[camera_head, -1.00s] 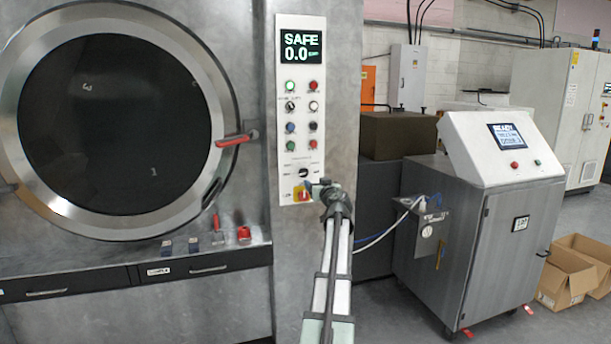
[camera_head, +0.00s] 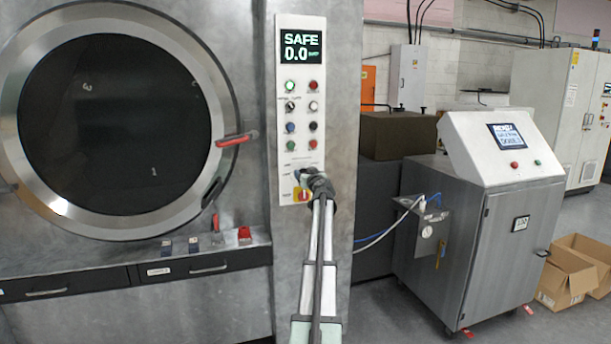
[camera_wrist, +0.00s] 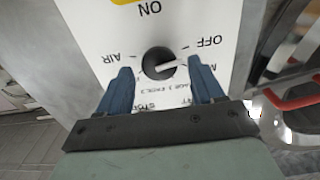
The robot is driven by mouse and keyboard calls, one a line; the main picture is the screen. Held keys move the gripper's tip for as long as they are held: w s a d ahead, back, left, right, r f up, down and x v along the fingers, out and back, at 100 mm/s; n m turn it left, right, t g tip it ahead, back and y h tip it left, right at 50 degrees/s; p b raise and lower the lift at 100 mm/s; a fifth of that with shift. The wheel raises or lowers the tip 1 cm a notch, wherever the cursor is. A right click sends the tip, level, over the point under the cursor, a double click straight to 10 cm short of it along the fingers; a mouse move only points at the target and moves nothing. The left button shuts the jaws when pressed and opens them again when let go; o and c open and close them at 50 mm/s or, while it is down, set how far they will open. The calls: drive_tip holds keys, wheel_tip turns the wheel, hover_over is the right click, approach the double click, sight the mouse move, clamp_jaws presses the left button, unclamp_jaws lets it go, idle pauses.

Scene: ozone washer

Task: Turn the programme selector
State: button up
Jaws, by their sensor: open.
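The programme selector (camera_wrist: 158,63) is a round black knob with a pale pointer line on the white control panel (camera_wrist: 215,20). The wrist view shows it upside down, with labels such as OFF, AIR and ON around it. My gripper (camera_wrist: 164,78) is open, with one blue finger on each side of the knob. The fingertips are close to the panel; I cannot tell whether they touch the knob. In the head view my gripper (camera_head: 308,175) covers most of the selector at the lower part of the panel.
A yellow and red switch (camera_head: 301,195) sits just below the selector. Several buttons line the panel above, under a display (camera_head: 302,46) reading SAFE 0.0. The round door's red handle (camera_head: 237,139) juts out at left. A grey cabinet (camera_head: 505,245) stands at right.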

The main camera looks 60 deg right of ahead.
drive_tip(key=shift+w+d, duration=0.2)
drive_tip(key=shift+w, duration=0.05)
drive_tip(key=c, duration=1)
